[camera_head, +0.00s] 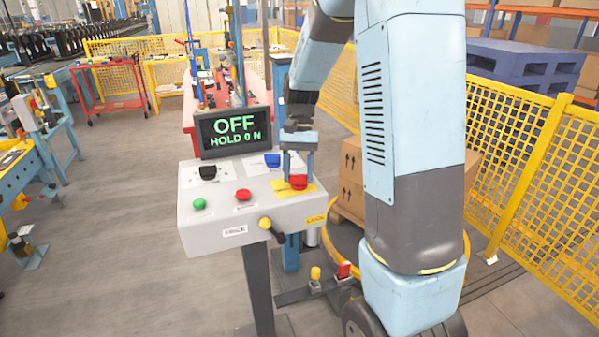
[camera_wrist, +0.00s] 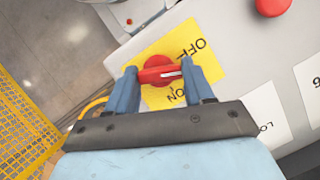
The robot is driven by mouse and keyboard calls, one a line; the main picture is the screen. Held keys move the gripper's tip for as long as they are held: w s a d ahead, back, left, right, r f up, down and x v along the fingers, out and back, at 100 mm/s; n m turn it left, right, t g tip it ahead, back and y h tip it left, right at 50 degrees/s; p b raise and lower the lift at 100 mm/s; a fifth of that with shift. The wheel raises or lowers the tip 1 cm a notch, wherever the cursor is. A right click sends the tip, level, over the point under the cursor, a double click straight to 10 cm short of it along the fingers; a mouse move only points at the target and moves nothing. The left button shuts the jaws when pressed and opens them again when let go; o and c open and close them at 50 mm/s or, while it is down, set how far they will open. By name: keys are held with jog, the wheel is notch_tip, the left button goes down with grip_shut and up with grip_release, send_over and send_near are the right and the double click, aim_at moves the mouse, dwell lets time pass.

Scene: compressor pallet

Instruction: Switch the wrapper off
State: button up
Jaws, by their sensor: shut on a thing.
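The wrapper's control box (camera_head: 215,235) stands on a post in front of me. Its screen (camera_head: 234,131) reads "OFF" and "HOLD 0 N" in green. A red rotary switch (camera_head: 298,182) sits on a yellow plate at the box's right side. In the wrist view the red switch (camera_wrist: 160,71) lies between my blue fingers, and the yellow plate (camera_wrist: 150,45) carries the words OFF and ON. A white mark on the handle points towards the right in that view. My gripper (camera_wrist: 165,75) is shut on the switch handle from above.
The box also has a green button (camera_head: 199,204), a red button (camera_head: 243,195), a black knob (camera_head: 208,173), a blue knob (camera_head: 272,160) and a yellow-black lever (camera_head: 268,226). Cartons (camera_head: 352,180) stand behind my arm. Yellow mesh fencing (camera_head: 535,150) runs along the right.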

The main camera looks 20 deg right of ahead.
jog(key=n+h, duration=0.1)
jog(key=n, duration=0.3)
jog(key=shift+a+n+h, duration=0.15)
jog(key=shift+n+h, duration=0.15)
jog(key=shift+h, duration=0.1)
dwell(0.4)
jog(key=o, duration=1)
jog(key=shift+o, duration=0.2)
jog(key=v, duration=1.3)
jog(key=shift+w+r, duration=0.25)
jog(key=shift+w, duration=0.05)
jog(key=s+r+t, duration=0.2)
jog(key=s+t, duration=0.7)
jog(key=s, duration=1.6)
jog(key=shift+r+t, duration=0.25)
jog(key=shift+t, duration=0.15)
